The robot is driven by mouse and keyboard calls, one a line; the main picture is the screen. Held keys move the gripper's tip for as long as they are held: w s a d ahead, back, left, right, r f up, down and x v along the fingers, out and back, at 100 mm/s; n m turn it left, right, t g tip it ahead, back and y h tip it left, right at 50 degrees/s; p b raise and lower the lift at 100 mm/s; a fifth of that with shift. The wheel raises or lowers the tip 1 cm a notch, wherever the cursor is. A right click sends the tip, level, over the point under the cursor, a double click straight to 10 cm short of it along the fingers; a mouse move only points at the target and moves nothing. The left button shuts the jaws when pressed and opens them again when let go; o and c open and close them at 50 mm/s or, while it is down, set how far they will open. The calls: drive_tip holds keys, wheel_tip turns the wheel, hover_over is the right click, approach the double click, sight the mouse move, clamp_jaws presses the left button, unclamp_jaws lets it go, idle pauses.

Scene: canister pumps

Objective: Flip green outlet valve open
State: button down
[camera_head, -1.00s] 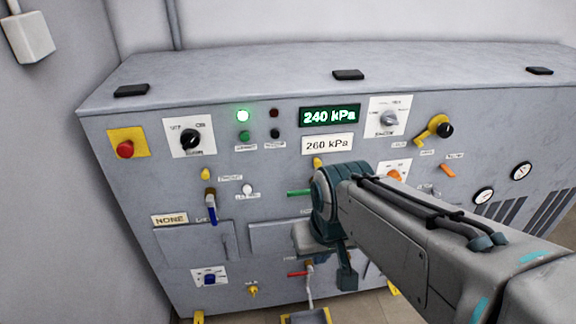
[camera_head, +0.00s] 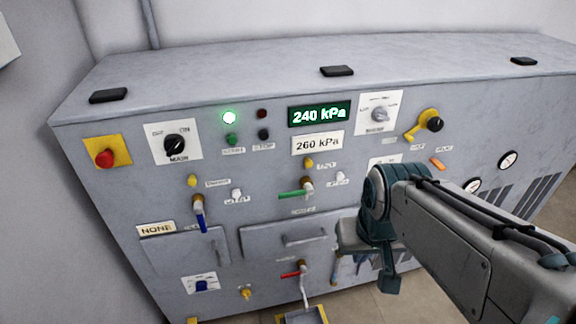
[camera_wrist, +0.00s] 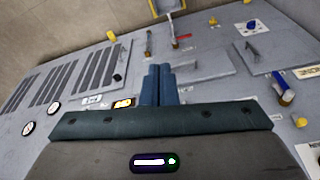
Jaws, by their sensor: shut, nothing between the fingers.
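The green outlet valve has a green handle (camera_head: 294,194) lying level and pointing left from its brass body (camera_head: 307,184), on the front panel below the 260 kPa label. The handle is in plain view in the head view; I cannot make it out in the wrist view. My gripper (camera_wrist: 158,70) shows in the wrist view with its two blue fingers together, shut and empty. In the head view my gripper is right of and below the green valve, apart from it, and its fingertips are hard to see.
A blue-handled valve (camera_head: 201,217) hangs down at left, and a red-handled valve (camera_head: 291,275) sits low. A drawer-like panel with a handle (camera_head: 305,239) lies below the green valve. A pressure display (camera_head: 319,114) reads 240 kPa. Yellow knobs and switches surround the valve.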

drive_tip(key=w+a+r+n+p, duration=0.1)
drive_tip(key=w+a+r+p, duration=0.1)
drive_tip(key=w, duration=0.5)
drive_tip(key=w+a+r+p, duration=0.2)
drive_tip(key=w+r, duration=0.1)
drive_tip(key=w, duration=0.3)
drive_tip(key=n+p, duration=0.1)
drive_tip(key=p, duration=0.3)
hover_over(296, 191)
drive_tip(key=s+a, duration=0.2)
drive_tip(key=s, duration=0.2)
drive_tip(key=f, duration=0.1)
drive_tip(key=shift+f+t+y, duration=0.2)
drive_tip(key=shift+t+y, duration=0.1)
drive_tip(key=shift+d, duration=0.1)
drive_tip(key=s+p+x, duration=0.1)
drive_tip(key=p+x, duration=0.1)
drive_tip(key=x, duration=1.1)
drive_tip(key=shift+f+p, duration=0.4)
drive_tip(key=shift+f, duration=0.2)
